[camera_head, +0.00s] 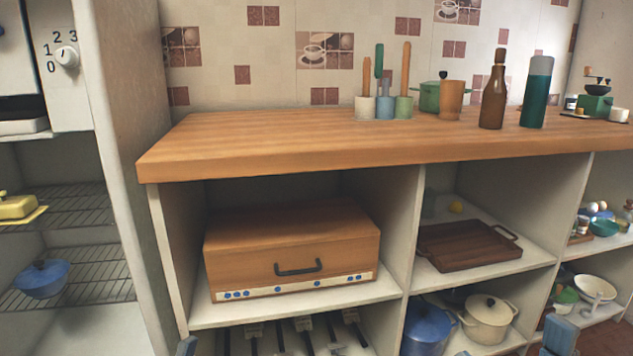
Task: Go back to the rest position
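The task names no object. Only small blue tips of my grippers show at the bottom edge. One tip of my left gripper (186,346) shows below the left end of the counter; the rest of it is out of frame. Two blue tips of my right gripper (511,346) show at the lower right, well apart, with nothing seen held between them. Both are in front of the shelves.
A wooden counter (300,140) bears utensil cups, a green pot (429,97), a brown bottle (494,95) and a teal bottle (536,95). Below are a wooden bread box (290,245), a brown tray (465,247) and pots. A shelf unit with racks stands left.

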